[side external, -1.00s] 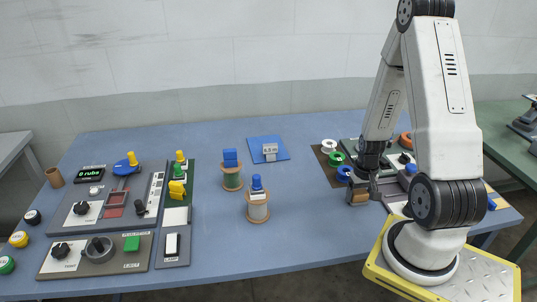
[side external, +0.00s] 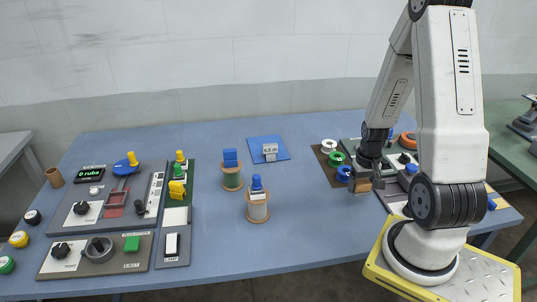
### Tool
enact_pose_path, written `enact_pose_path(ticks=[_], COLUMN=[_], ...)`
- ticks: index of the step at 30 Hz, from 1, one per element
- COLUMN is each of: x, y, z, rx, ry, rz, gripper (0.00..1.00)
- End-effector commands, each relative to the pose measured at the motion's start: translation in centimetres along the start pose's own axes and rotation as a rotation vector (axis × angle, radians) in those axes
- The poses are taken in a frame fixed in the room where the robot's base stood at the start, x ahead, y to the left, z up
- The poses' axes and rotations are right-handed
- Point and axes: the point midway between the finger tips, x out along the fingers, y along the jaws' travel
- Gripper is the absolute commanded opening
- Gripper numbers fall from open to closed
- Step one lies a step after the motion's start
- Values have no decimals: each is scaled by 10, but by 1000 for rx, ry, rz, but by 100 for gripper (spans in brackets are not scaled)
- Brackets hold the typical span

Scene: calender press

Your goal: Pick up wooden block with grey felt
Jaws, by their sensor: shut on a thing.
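The wooden block (side external: 363,186) is a small brown block at the right of the table, just below the blue ring. My gripper (side external: 366,176) points down over it and is shut on it. The block appears a little above the table top. Its grey felt cannot be made out clearly at this size. The arm hides part of the area behind the gripper.
White, green and blue (side external: 344,173) rings lie on a dark mat (side external: 322,158) left of my gripper. Grey panels with knobs stand behind and right of it. Two spools (side external: 257,207) stand mid-table. The table (side external: 310,235) front is clear.

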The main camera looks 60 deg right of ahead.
Motion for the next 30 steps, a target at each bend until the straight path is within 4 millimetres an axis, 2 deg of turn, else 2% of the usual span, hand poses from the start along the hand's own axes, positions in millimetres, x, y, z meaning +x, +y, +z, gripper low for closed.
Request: enact_pose_path(ticks=[6,15,30], x=[-27,-54,-61], y=[0,0,0], z=[0,0,0], rx=[0,0,0], ry=[3,1,-1], rz=[0,0,0], gripper=[20,20,20])
